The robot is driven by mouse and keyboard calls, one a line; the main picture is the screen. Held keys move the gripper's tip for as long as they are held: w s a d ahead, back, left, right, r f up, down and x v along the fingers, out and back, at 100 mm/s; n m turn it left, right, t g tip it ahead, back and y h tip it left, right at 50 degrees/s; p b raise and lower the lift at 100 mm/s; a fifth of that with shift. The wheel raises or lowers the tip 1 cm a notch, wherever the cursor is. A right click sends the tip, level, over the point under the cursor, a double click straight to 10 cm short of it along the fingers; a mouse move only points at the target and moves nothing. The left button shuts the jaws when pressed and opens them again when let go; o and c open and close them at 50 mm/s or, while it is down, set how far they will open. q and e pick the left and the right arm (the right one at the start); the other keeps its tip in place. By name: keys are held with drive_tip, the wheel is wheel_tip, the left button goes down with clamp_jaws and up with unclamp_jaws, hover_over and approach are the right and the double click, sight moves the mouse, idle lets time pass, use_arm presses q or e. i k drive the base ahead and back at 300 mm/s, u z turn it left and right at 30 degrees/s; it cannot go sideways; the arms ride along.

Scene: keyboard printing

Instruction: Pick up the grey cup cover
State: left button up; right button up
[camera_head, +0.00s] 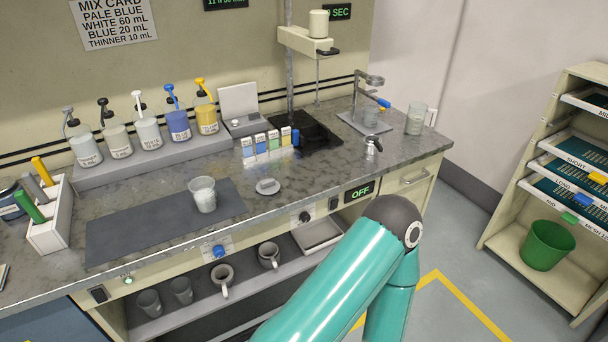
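The grey cup cover (267,186) appears to be the small light-grey round lid with a raised knob, lying flat on the counter (310,180) just right of the dark mat. A clear cup (203,196) with whitish contents stands upright on the right part of the mat. It is apart from the lid. A teal link of my arm crosses the lower middle and hides part of the counter front. Neither of my grippers shows in this view.
Pump bottles (178,122) stand on a shelf behind the dark mat (130,228). A white rack (48,225) of coloured tools is at left. A stand with a mixer (305,40), small labelled bottles (261,145) and a glass (416,118) are farther right. Mugs (222,277) sit below the counter.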

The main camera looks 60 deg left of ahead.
sight(269, 186)
drive_tip(key=z, duration=0.15)
drive_tip(key=i, duration=1.3)
drive_tip(key=u, duration=1.9)
drive_tip(key=i, duration=0.15)
drive_tip(key=u, duration=1.7)
drive_tip(key=k, duration=0.35)
drive_tip(key=u, duration=0.45)
drive_tip(key=i, duration=1.4)
drive_tip(key=z, duration=0.3)
